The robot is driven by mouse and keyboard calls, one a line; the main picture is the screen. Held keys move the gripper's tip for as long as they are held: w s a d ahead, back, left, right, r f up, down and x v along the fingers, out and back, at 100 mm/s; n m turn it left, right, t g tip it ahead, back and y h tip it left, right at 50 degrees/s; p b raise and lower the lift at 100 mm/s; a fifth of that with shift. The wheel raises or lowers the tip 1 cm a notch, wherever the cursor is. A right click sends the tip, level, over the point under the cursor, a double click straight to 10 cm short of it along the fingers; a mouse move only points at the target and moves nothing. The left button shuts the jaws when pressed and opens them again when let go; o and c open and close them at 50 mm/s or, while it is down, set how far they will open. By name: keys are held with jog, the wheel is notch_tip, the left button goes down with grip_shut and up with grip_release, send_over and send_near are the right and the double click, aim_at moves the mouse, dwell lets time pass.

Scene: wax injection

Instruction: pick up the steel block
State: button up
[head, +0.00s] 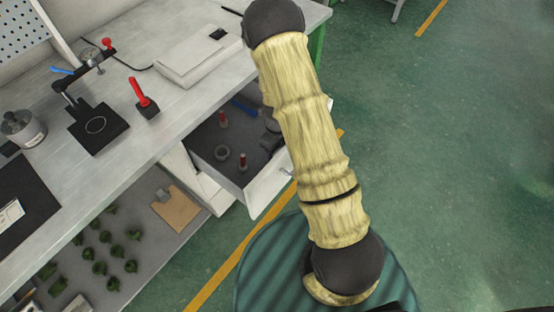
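I cannot single out a plain steel block with certainty. A small dark block with an upright red handle (146,105) stands on the workbench. A silvery metal cylinder (22,129) stands at the bench's left side. The open drawer (261,189) holds small dark metal parts, among them a ring (222,153) and two red-topped pieces (243,162). Part of the drawer is hidden behind my arm. My arm, in a pale yellow cover, rises from the lower middle to the top of the head view. My gripper is not in view.
The grey workbench (125,170) also carries a gauge stand on a black base (98,128), a pale flat machine (190,62) and a dark mat (30,235). Several green parts (100,268) and a brown board (176,210) lie on the lower shelf. Green floor at right is clear.

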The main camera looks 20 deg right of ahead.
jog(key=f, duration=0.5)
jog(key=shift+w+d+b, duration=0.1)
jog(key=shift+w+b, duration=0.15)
jog(key=shift+b, duration=0.1)
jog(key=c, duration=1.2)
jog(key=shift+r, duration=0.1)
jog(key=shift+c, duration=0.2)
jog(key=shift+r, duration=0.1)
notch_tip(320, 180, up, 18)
jog(key=p, duration=0.3)
jog(key=shift+p, duration=0.3)
